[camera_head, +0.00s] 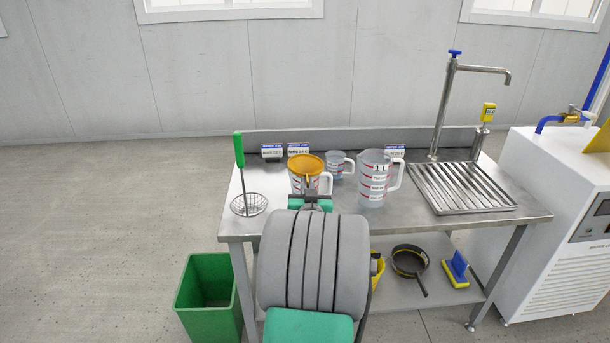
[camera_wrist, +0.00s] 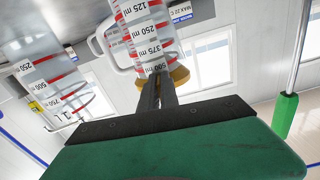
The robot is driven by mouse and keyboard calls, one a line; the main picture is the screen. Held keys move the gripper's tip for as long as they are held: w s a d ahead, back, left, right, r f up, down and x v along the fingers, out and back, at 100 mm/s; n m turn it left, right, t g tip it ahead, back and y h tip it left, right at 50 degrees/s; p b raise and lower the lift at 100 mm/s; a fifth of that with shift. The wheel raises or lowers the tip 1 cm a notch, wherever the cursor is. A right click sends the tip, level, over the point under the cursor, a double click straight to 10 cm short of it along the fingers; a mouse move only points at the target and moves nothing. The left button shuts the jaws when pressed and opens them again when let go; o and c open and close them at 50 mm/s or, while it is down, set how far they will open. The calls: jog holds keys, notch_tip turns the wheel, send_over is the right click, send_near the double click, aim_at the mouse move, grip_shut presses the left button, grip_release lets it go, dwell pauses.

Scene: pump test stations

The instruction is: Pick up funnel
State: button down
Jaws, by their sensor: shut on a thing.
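The orange-yellow funnel (camera_head: 306,163) sits at the mouth of a clear measuring jug (camera_head: 298,184) with red marks, on the steel table. In the wrist view, which looks upside down, the funnel (camera_wrist: 179,75) shows beside the fingers, below the jug's printed marks (camera_wrist: 150,40). My gripper (camera_head: 308,186) is in front of the jug, its dark fingers (camera_wrist: 157,82) close together and shut on the funnel. The exact grip point is hidden behind the fingers. I cannot tell whether the funnel still rests on the jug.
A larger jug (camera_head: 375,178) and a small jug (camera_head: 340,165) stand right of the funnel. A green-handled strainer (camera_head: 240,170) stands left. A tap (camera_head: 447,105) and drain grate (camera_head: 462,187) are right. A green bin (camera_head: 208,300) is on the floor.

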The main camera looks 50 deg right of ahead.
dwell(0.4)
notch_tip(320, 180, up, 10)
jog(key=shift+f+p, duration=0.15)
jog(key=shift+p, duration=0.65)
jog(key=shift+n+g+y, duration=0.3)
jog(key=shift+n, duration=0.2)
jog(key=shift+s+a+f+p, duration=0.15)
jog(key=shift+f+p, duration=0.1)
jog(key=shift+f, duration=1.4)
jog(key=shift+s+d+f+p, duration=0.1)
jog(key=shift+f+p, duration=0.15)
jog(key=shift+f, duration=1.4)
jog(key=shift+f+b, duration=0.85)
jog(key=shift+b, duration=0.25)
jog(key=c, duration=1.5)
grip_release()
jog(key=shift+c, duration=0.2)
